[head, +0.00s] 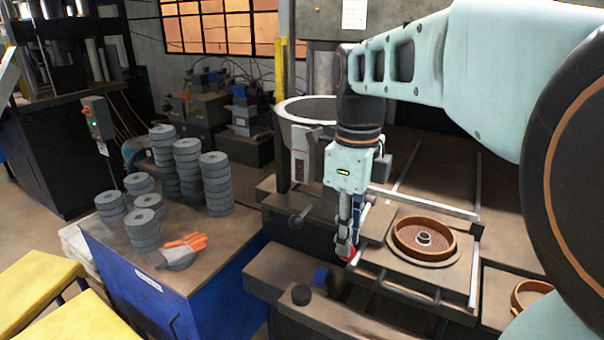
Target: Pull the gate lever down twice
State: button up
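My gripper (345,247) points straight down at the front left of the machine, left of the round mould. Its fingertips are at a small red knob (351,255), which may be the end of the gate lever. The fingers hide most of the knob, so I cannot tell whether they are closed on it or only beside it. The rest of that lever is hidden. Another short dark handle with a rounded end (299,218) sticks out of the machine to the left of my gripper.
A brown ring mould (424,239) sits on a plate right of my gripper, with a curved dark handle (408,290) in front. A hopper (307,110) stands behind. Left, a blue-sided bench (232,255) holds stacked grey discs (216,184) and a glove (180,252).

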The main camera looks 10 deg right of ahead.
notch_tip(320, 180, up, 10)
jog(key=p, duration=0.8)
jog(key=shift+f, duration=0.2)
